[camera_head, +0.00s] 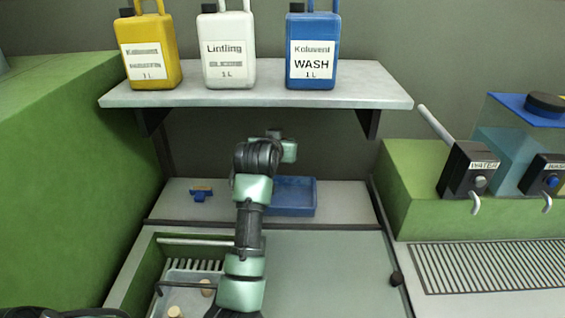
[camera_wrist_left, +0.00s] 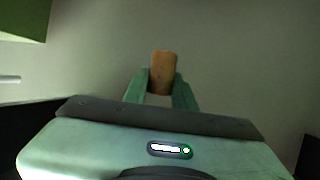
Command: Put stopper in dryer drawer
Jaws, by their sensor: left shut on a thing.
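An orange-brown cork stopper (camera_wrist_left: 163,66) stands upright between the fingertips of my left gripper (camera_wrist_left: 162,86) in the left wrist view. The gripper is shut on it and holds it clear of other things, with a plain grey surface behind. In the head view my arm reaches up the middle; its fingers and the held stopper are hidden. An open compartment with a pale slotted rack (camera_head: 190,265) lies at the lower left, partly behind my arm. My right gripper is not in view.
A wall shelf (camera_head: 260,98) holds yellow, white and blue bottles above my arm. A blue tray (camera_head: 307,205) and a small blue holder (camera_head: 201,195) sit on the back ledge. Green blocks flank both sides; taps and a grate (camera_head: 490,265) are right.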

